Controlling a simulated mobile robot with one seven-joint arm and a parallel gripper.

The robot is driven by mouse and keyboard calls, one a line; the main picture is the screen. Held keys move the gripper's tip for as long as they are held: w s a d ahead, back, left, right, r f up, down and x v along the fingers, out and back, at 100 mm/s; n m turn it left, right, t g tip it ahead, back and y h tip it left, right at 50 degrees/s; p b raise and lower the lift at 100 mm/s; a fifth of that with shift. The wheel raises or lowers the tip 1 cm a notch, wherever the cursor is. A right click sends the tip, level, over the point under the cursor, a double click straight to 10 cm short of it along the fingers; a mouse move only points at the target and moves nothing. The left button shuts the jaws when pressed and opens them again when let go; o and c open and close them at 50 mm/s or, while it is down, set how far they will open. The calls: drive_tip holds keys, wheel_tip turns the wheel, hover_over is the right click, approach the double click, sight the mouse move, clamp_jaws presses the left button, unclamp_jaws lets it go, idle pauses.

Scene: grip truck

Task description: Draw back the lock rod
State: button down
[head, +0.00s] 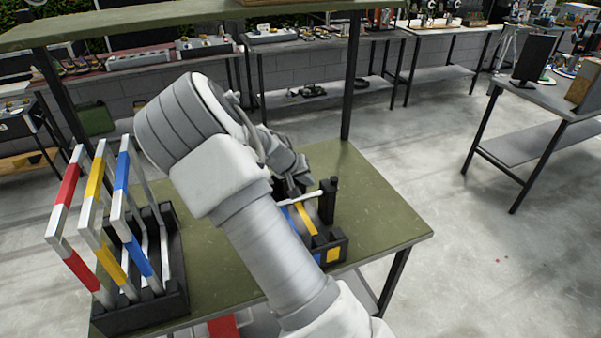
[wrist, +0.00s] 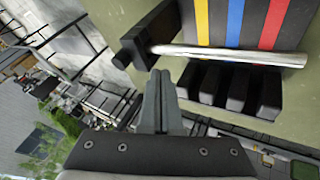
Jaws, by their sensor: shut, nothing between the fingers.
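The lock rod is a bright silver bar (wrist: 230,54) lying across a slotted block with blue, yellow and red stripes (wrist: 235,22) in the wrist view. A black handle piece (wrist: 132,52) stands at the rod's left end there. In the head view the same block (head: 335,250) sits on the green table, with the rod (head: 305,196) and upright black handle (head: 328,200) partly showing behind my arm. My gripper (wrist: 159,72) is shut and empty, its tips close to the rod's handle end; contact cannot be told. It also shows in the head view (head: 297,187), partly hidden.
A black rack (head: 150,308) with red, yellow and blue banded frames stands at the left of the green table (head: 385,215). A post (head: 352,80) and upper shelf rise at the back. The table's right part is bare.

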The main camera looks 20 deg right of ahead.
sight(324, 191)
drive_tip(key=d, duration=0.2)
drive_tip(key=d+p, duration=0.1)
drive_tip(key=d, duration=0.1)
drive_tip(key=shift+s+d+f, duration=0.1)
drive_tip(key=shift+s+f, duration=0.1)
drive_tip(key=shift+f, duration=0.1)
drive_tip(key=shift+d, duration=0.1)
drive_tip(key=shift+d, duration=0.15)
drive_tip(key=shift+d+f, duration=0.1)
drive_tip(key=shift+d, duration=0.2)
drive_tip(key=d+b, duration=0.5)
drive_tip(key=d, duration=1.1)
drive_tip(key=shift+w, duration=0.25)
drive_tip(key=shift+d, duration=0.15)
